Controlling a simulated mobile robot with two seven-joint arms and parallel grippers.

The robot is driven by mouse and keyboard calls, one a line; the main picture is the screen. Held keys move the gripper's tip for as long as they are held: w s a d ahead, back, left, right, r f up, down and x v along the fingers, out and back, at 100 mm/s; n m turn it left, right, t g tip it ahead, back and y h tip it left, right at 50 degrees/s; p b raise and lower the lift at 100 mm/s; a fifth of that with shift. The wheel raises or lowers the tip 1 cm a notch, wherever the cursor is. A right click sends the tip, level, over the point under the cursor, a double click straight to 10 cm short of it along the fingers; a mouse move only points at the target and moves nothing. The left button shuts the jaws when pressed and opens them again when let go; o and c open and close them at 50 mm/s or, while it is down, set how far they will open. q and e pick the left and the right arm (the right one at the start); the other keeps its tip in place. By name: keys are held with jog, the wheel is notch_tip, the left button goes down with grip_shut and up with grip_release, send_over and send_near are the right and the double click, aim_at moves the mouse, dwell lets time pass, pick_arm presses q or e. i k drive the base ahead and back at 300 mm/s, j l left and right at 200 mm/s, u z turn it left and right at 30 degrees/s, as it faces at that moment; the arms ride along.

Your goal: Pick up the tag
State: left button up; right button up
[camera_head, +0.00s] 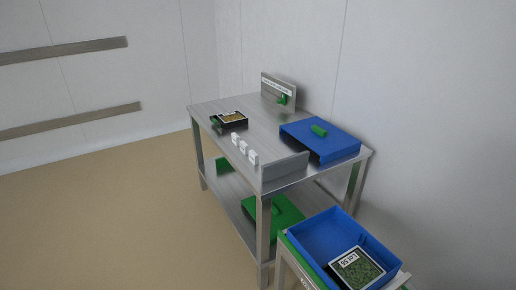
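Neither of my grippers is in view. I cannot tell for sure which thing is the tag. Three small white pieces (243,147) stand in a row along the near left edge of the steel table (260,128). An upright metal plate (278,91) at the back of the table bears a white printed strip, with a small green part (283,99) on its front. A black tray (230,120) with yellowish contents sits at the table's left.
A blue crate (318,238) at the bottom right holds a black tray (357,270) with green contents and a white label. A low metal guard (285,172) stands at the table's near end. Green items (280,215) lie on the lower shelf. The floor at left is clear.

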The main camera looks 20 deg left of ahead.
aim_at(244, 147)
jog(key=j+z, duration=0.15)
jog(key=z, duration=0.35)
jog(key=i+j+z, duration=0.1)
jog(key=z, duration=0.35)
jog(key=j+z, duration=0.25)
jog(key=j, duration=0.15)
jog(key=j+z, duration=0.3)
jog(key=k+j+z, duration=0.15)
jog(key=j, duration=0.3)
jog(key=j+z, duration=0.1)
jog(key=j, duration=0.3)
jog(key=k+j, duration=0.1)
jog(key=j, duration=0.3)
jog(key=k+j+z, duration=0.1)
jog(key=j, duration=0.25)
jog(key=k+j, duration=0.15)
jog(key=j, duration=0.25)
jog(key=k+j+z, duration=0.1)
jog(key=j, duration=0.25)
